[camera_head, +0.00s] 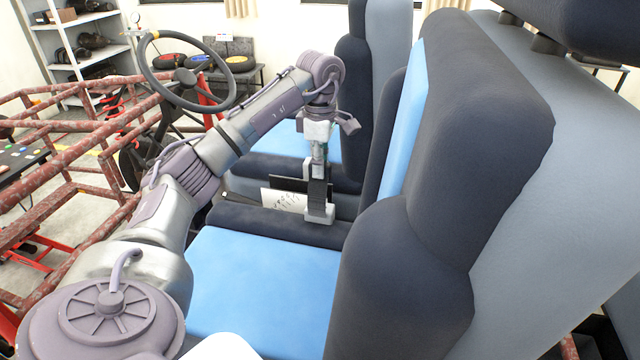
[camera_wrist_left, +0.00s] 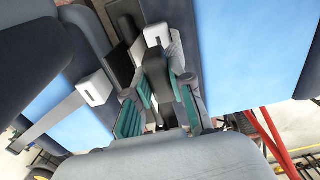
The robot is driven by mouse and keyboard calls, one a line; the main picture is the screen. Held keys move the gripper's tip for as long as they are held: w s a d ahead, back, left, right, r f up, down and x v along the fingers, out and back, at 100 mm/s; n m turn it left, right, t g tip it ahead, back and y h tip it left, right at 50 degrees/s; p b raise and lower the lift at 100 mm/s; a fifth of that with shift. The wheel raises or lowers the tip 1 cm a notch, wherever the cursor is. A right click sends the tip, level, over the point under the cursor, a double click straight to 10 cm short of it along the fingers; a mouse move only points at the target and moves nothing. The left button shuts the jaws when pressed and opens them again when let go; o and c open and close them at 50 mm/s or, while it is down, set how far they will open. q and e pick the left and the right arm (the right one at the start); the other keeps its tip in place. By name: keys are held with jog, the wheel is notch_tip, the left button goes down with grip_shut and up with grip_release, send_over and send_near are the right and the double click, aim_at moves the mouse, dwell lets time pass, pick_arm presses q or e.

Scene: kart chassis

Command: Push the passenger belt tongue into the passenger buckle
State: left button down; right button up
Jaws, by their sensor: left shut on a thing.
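My left gripper (camera_head: 318,165) points down between the two seats. In the left wrist view its teal-padded fingers (camera_wrist_left: 160,112) are shut on a dark piece (camera_wrist_left: 157,76), which I take to be the passenger belt tongue. The far end of this piece meets a light grey block (camera_wrist_left: 158,36), which looks like the passenger buckle. In the head view that block (camera_head: 320,213) sits directly below the gripper, beside the near blue seat. I cannot tell how deep the tongue sits in it. My right gripper is not in view.
A second pale block (camera_wrist_left: 95,88) on a grey strap lies beside the fingers. The near seat back (camera_head: 475,120) rises close to the right of my arm. A white card (camera_head: 283,200) lies between the seats. The steering wheel (camera_head: 187,70) and red frame (camera_head: 75,150) stand left.

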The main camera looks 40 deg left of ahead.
pick_arm(q)
jog(key=shift+r, duration=0.8)
jog(key=shift+r, duration=0.1)
jog(key=shift+r+p, duration=3.1)
jog(key=shift+p, duration=0.3)
